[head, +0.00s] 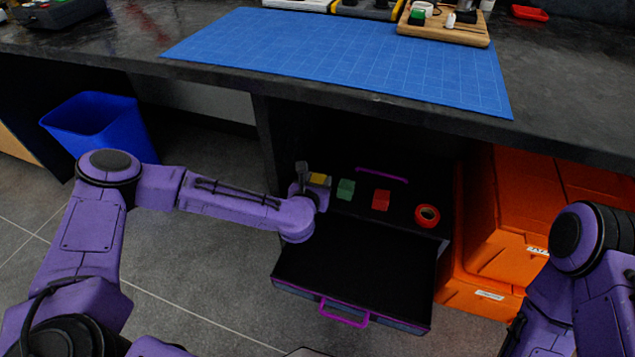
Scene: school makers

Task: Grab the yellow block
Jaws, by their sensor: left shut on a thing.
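The yellow block (320,180) is at my left gripper (312,176), above the left end of a dark shelf surface under the bench. The left gripper is shut on the yellow block; its fingers partly hide the block. A green block (345,189) and a red block (381,199) stand in a row to the right, apart from the gripper. My right arm shows at the right edge, but its gripper is out of view.
A red tape roll (427,214) lies right of the blocks. An open black drawer (350,262) with a purple handle (343,314) juts out below. Orange crates (500,225) stand at right, a blue bin (98,122) at left. A blue mat (340,55) covers the bench top.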

